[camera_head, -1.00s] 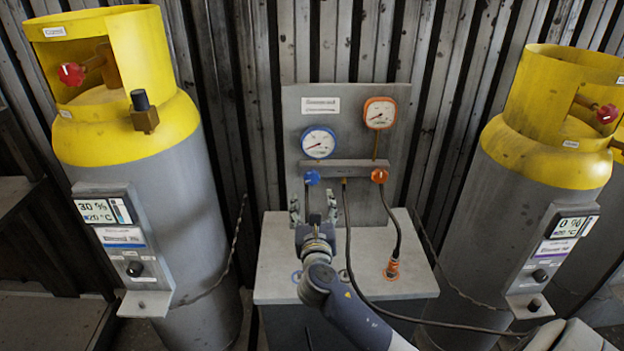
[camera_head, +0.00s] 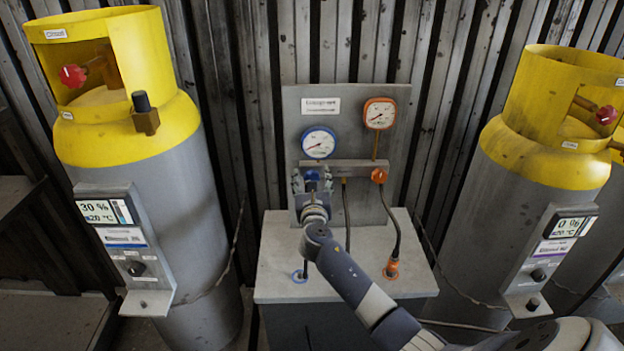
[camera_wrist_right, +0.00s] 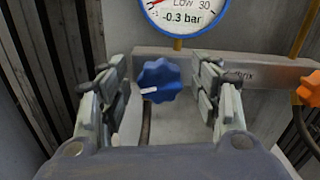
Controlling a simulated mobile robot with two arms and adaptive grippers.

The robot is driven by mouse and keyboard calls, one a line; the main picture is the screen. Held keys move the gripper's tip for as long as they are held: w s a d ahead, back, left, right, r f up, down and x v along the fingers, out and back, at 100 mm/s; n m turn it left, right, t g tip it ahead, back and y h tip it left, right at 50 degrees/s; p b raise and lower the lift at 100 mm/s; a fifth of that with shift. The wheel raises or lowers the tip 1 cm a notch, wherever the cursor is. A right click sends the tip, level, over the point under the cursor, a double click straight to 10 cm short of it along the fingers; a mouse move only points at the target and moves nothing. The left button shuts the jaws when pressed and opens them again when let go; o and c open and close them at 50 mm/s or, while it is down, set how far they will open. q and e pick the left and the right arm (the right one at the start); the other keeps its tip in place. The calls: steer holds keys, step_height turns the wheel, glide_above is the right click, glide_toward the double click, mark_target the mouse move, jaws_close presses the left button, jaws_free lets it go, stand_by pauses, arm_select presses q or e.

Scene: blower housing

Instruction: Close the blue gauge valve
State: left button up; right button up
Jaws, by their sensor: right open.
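The blue gauge valve (camera_head: 312,175) is a small lobed knob on the grey manifold bar, below the blue-rimmed gauge (camera_head: 318,143). In the right wrist view the blue knob (camera_wrist_right: 160,81) carries a white mark pointing left, and the gauge above it (camera_wrist_right: 184,14) reads -0.3 bar. My right gripper (camera_head: 312,184) is in front of the knob and partly hides it in the head view. Its two fingers (camera_wrist_right: 162,88) are open, one on each side of the knob, with gaps between them and it. My left gripper is not in view.
An orange knob (camera_head: 379,175) and orange-rimmed gauge (camera_head: 379,114) are to the right on the same panel (camera_head: 345,105). Dark hoses hang below the bar. Grey cylinders with yellow tops stand left (camera_head: 150,220) and right (camera_head: 490,220). A grey ledge (camera_head: 270,260) lies below.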

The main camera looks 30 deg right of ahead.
steer(key=c, duration=1.1)
steer(key=shift+m, duration=0.3)
steer(key=m+b, duration=0.1)
steer(key=m, duration=0.3)
steer(key=shift+m+b, duration=0.3)
steer(key=shift+b, duration=0.1)
steer(key=m+b, duration=0.2)
steer(key=m, duration=0.3)
steer(key=m+b, duration=0.2)
steer(key=m, duration=0.3)
steer(key=m+b, duration=0.2)
steer(key=m, duration=0.4)
steer(key=shift+s+d+f+b, duration=0.1)
steer(key=shift+d+f+b, duration=0.05)
steer(key=shift+f+b, duration=0.15)
steer(key=shift+r+m, duration=0.1)
steer(key=shift+m, duration=0.2)
